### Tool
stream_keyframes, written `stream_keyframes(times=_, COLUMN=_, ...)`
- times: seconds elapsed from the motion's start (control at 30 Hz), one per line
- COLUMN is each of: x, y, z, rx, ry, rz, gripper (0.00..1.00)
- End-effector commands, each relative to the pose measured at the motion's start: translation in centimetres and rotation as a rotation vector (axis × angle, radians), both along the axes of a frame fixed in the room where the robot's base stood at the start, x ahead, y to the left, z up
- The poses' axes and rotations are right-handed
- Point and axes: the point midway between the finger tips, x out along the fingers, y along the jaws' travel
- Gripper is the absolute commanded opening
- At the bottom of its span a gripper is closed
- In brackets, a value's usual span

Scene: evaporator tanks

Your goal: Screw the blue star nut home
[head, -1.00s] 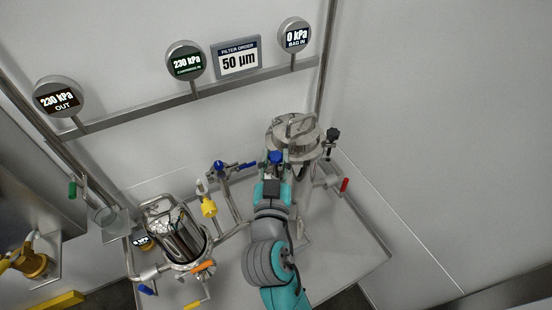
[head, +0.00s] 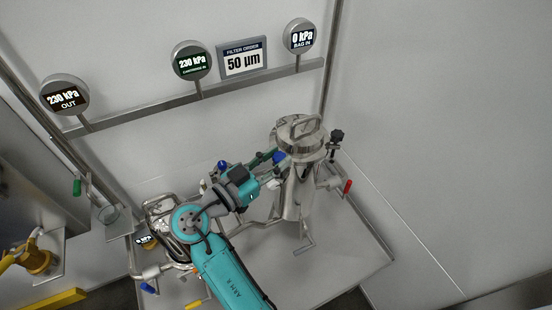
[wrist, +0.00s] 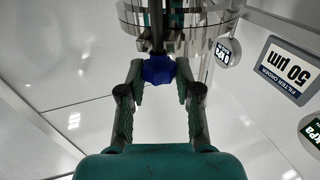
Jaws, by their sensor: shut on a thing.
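The blue star nut (head: 279,156) sits at the left side of the upright steel filter vessel (head: 297,195), just below its lid (head: 300,138). In the wrist view the nut (wrist: 158,70) is between my fingertips, on a dark rod that runs up to the vessel rim (wrist: 195,14). My gripper (wrist: 159,76) is shut on the nut. In the head view my gripper (head: 270,159) reaches it from the left, with the arm low across the picture. How far the nut is threaded cannot be told.
A second steel vessel at the left is mostly hidden behind my arm. A red-handled valve (head: 347,186) and a black knob (head: 336,136) stand right of the filter vessel. Gauges and a 50 µm sign (head: 242,59) hang above. The tray's right front (head: 345,255) is clear.

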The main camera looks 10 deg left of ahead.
Motion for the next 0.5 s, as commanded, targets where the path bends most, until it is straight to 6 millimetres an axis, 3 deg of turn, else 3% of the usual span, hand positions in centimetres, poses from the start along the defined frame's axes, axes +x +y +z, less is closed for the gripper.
stream_keyframes(times=0.5, x=0.09, y=-0.03, z=-0.22, rx=0.007, ry=0.001, rz=-0.12, gripper=0.0)
